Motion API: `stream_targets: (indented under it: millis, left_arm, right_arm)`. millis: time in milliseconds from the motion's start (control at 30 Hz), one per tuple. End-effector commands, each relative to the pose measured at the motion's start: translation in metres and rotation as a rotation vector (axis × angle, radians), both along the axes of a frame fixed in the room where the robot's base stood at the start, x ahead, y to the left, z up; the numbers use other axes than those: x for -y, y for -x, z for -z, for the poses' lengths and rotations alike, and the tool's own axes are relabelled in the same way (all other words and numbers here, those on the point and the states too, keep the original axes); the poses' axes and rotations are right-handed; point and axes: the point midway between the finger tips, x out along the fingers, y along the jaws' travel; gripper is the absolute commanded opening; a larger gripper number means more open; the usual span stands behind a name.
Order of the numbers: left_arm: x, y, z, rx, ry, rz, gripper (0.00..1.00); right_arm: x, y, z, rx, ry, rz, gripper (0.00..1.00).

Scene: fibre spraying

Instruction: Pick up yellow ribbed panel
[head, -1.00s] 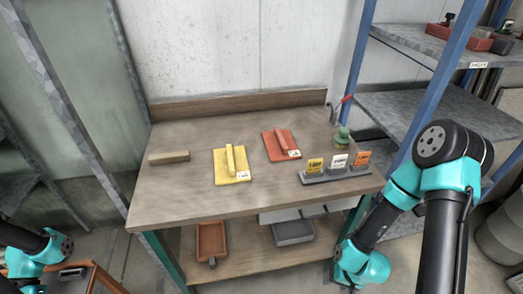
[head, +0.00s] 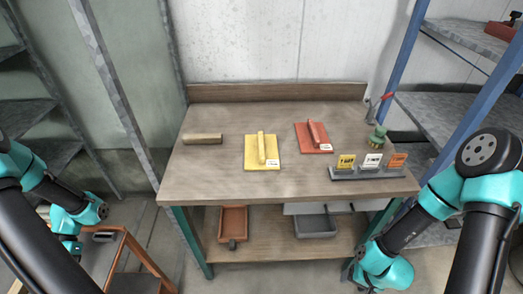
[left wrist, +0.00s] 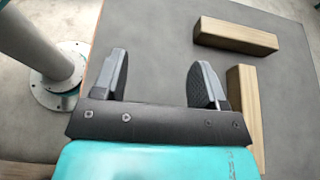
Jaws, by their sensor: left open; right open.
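The yellow ribbed panel (head: 251,154), a flat yellow plate with a raised bar and a small white label, lies on the wooden workbench (head: 225,184), left of a similar red panel (head: 325,143). Nothing touches the yellow panel. My right gripper (head: 352,270) is low beside the bench's front right corner, away from the panel; its fingers are hard to make out. My left gripper (left wrist: 160,72) is open and empty in the left wrist view, above a grey surface. The yellow panel is not in that view.
On the bench are a wooden block (head: 203,139), a green jar (head: 377,136) and a rack (head: 370,173) with yellow, white and orange tags. Trays sit on the lower shelf. In the left wrist view, wooden bars (left wrist: 238,36) lie right and a metal post (left wrist: 38,40) stands left.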

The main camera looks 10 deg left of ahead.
Motion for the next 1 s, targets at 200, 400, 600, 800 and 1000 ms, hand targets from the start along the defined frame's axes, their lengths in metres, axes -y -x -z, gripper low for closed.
stream_targets:
  millis: [200,400,600,800,1000]
  left_arm:
    - [0.000,0.000,0.000,0.000,0.000,0.000,0.66]
    - [0.000,0.000,0.000,0.000,0.000,0.000,0.66]
    - [0.000,0.000,0.000,0.000,0.000,0.000,0.66]
    - [0.008,-0.008,0.004,0.024,0.009,0.002,0.66]
    - [0.046,-0.041,0.020,0.128,0.049,0.006,0.66]
  right_arm:
    - [0.000,0.000,0.000,0.000,0.000,0.000,0.61]
    - [0.000,0.000,0.000,0.000,0.000,0.000,0.58]
    - [0.000,0.000,0.000,0.000,0.000,0.000,0.53]
    - [0.000,0.000,0.000,0.000,0.000,0.000,0.53]
    - [0.000,0.000,0.000,0.000,0.000,0.000,0.53]
